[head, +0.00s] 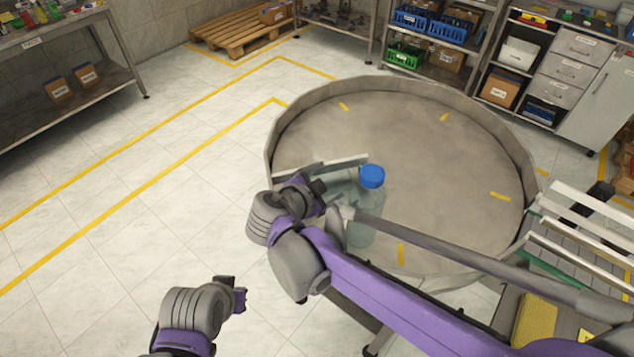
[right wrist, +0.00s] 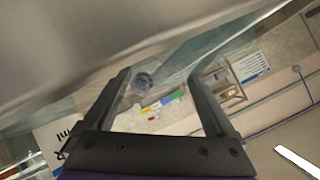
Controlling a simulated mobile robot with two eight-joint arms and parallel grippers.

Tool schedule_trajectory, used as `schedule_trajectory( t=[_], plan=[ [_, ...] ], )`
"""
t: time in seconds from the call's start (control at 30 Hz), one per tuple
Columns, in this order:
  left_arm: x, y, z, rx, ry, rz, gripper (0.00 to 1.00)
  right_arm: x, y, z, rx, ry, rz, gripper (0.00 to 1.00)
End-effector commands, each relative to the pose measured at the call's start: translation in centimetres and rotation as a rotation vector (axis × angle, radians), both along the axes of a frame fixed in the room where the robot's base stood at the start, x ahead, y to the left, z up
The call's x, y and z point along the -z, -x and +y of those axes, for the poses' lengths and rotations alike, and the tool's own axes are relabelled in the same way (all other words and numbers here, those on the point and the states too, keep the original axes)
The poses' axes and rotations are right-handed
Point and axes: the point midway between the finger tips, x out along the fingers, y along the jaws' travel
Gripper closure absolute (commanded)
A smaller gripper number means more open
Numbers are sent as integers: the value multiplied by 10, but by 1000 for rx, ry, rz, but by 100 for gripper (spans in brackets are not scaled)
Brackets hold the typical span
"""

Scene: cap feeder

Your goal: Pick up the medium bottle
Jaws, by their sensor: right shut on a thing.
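The bottle (head: 362,237) is clear and pale green with a blue cap (head: 372,176). It is roughly upright over the front part of the round feeder table. My right gripper (head: 332,197) is shut on the bottle from its left side, and the arm hides part of the body. In the right wrist view, clear material lies between the two dark fingers (right wrist: 160,90). I cannot tell whether the bottle's base touches the table. My left gripper (head: 238,297) is low at the left, away from the bottle, and its jaws are too unclear to read.
The round grey table (head: 420,150) has a raised rim and yellow marks; its back and right are clear. A metal guide plate (head: 335,163) is just behind my right gripper. A railed conveyor (head: 580,235) is at the right. Shelves with crates (head: 430,28) stand behind.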

Motion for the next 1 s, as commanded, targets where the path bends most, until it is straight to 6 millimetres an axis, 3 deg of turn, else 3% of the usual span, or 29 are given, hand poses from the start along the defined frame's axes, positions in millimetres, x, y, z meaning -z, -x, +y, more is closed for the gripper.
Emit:
schedule_trajectory(
  t=[0.03,0.23,0.57,0.67,1.0],
  plan=[
    [0,0,0,0,0,0,100,0,0,0,0,-1,1,63],
    [0,0,0,0,0,0,100,1,0,0,0,-1,1,99],
    [-1,0,0,0,0,0,100,-3,0,0,-1,1,0,100],
    [-3,-1,0,0,0,-2,100,-15,0,0,-2,1,-1,100],
    [-12,-4,0,0,0,-8,100,-79,0,0,-3,1,-2,100]
  ],
)
